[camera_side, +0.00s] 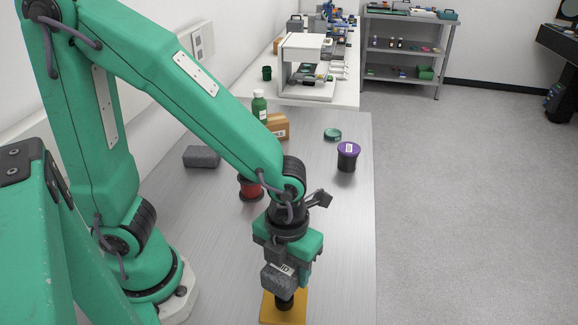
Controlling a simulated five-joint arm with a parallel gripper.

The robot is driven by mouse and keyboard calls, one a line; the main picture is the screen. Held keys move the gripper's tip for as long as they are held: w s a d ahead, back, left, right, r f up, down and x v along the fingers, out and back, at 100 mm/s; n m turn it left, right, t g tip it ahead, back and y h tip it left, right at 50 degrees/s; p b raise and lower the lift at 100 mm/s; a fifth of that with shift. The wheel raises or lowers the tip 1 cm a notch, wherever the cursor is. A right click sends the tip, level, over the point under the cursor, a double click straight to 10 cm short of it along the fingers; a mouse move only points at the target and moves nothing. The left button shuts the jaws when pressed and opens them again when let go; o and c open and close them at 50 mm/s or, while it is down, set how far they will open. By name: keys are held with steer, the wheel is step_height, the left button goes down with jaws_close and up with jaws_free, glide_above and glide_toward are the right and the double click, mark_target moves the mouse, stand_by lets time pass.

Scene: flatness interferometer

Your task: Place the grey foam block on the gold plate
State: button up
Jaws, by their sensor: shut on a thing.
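The gold plate (301,312) lies on the bench at the bottom of the view, partly hidden by my gripper. A grey block (201,156), which looks like foam, lies on the bench at the back left, well apart from my gripper. My gripper (286,291) points down over the gold plate, its rough grey jaw toward the camera. It is shut on a small black cylindrical thing (285,303), mostly hidden by the jaws. I cannot tell whether this black thing touches the plate.
A red spool (250,189) stands behind my forearm. A purple-lidded black jar (348,157), a green disc (332,134), a brown block (279,126) and a green bottle (259,105) stand farther back. The bench's right side is clear near the gold plate.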

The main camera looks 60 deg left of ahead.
mark_target(289, 279)
steer(key=shift+w+a+f, duration=0.1)
steer(key=shift+w, duration=0.1)
steer(key=shift+f, duration=0.15)
steer(key=shift+f, duration=1.9)
steer(key=shift+f, duration=0.1)
steer(key=o, duration=0.9)
steer(key=shift+r, duration=6.15)
